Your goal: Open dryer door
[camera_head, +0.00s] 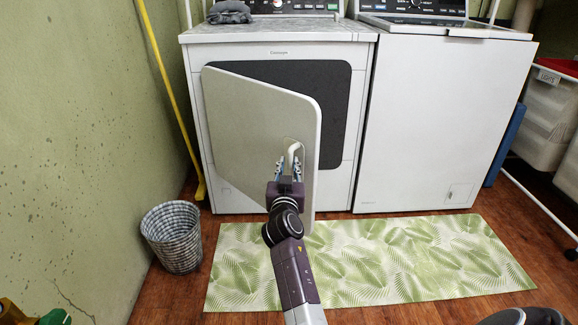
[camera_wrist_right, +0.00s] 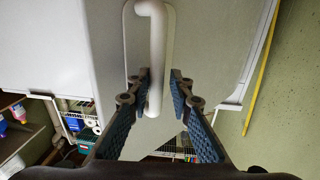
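The dryer (camera_head: 275,50) is a white front-loader against the back wall. Its pale door (camera_head: 250,115) stands partly open, swung out from its left side, with the dark recess (camera_head: 335,95) showing behind it. The white bar handle (camera_head: 292,152) is on the door's outer face, near its free right edge. My right gripper (camera_head: 289,168) is at the handle, fingers pointing at the door. In the wrist view the handle (camera_wrist_right: 157,50) lies between the two blue-padded fingers (camera_wrist_right: 161,82), with a narrow gap visible on its right side. My left gripper is out of view.
A white washer (camera_head: 430,120) stands right of the dryer. A leaf-patterned mat (camera_head: 390,262) covers the floor in front. A woven basket (camera_head: 173,238) and a yellow pole (camera_head: 168,85) stand by the left wall. White bins (camera_head: 550,105) are at right.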

